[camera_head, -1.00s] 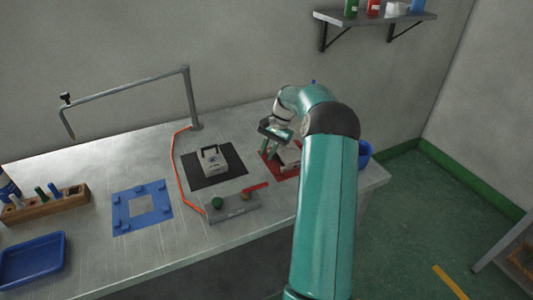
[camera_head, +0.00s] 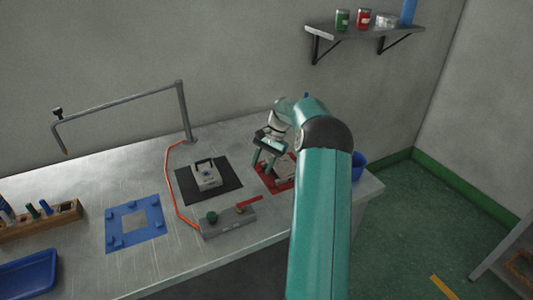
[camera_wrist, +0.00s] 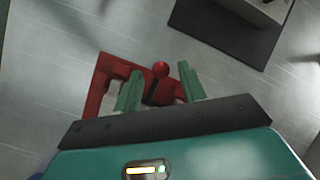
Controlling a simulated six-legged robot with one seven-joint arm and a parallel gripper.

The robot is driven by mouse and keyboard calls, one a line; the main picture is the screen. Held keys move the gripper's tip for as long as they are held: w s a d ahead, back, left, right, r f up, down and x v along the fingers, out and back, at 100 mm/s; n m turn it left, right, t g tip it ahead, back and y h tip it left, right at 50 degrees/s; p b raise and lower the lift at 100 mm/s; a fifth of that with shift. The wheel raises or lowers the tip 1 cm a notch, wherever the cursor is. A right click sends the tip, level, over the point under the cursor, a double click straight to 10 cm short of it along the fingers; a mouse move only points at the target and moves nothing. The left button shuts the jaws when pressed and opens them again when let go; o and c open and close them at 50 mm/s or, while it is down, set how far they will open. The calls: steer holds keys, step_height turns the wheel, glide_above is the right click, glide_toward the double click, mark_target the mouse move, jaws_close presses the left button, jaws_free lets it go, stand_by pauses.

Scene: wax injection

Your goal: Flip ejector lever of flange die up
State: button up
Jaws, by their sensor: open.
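My gripper (camera_head: 262,166) is open, pointing down over the red mat (camera_head: 272,187) at the right of the bench. In the wrist view its two green fingers (camera_wrist: 160,70) stand on either side of a red ball knob (camera_wrist: 161,69) on a dark stem, which looks like a lever end. I cannot tell if they touch it. A pale die (camera_head: 286,169) on the red mat is partly hidden by my arm. A second pale die with a dark handle (camera_head: 207,175) sits on a black mat (camera_head: 229,187). Which one is the flange die is not marked.
A grey block with a green knob and red handle (camera_head: 229,221) stands in front of the black mat. An orange hose (camera_head: 172,190) runs past it. A blue plate (camera_head: 113,236) lies left. A blue container (camera_head: 359,167) is right of my arm.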

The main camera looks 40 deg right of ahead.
steer(key=v, duration=1.3)
steer(key=shift+r, duration=0.15)
steer(key=shift+d, duration=0.1)
steer(key=s+a+r+n+h, duration=0.25)
steer(key=a+r, duration=0.45)
steer(key=a, duration=0.7)
steer(key=s+a+r+n+h, duration=0.15)
steer(key=a+r+n, duration=0.35)
steer(key=a, duration=0.9)
steer(key=s+a+f+n+t, duration=0.2)
steer(key=s+a+n, duration=0.1)
steer(key=s+a, duration=0.4)
steer(key=s+a+f+n+t+h, duration=0.1)
steer(key=s+a+f+n+t, duration=0.2)
steer(key=s+a, duration=0.5)
steer(key=s, duration=0.5)
steer(key=shift+a, duration=0.3)
steer(key=shift+s+f+n, duration=0.1)
steer(key=shift+f+n, duration=0.05)
steer(key=shift+n, duration=0.1)
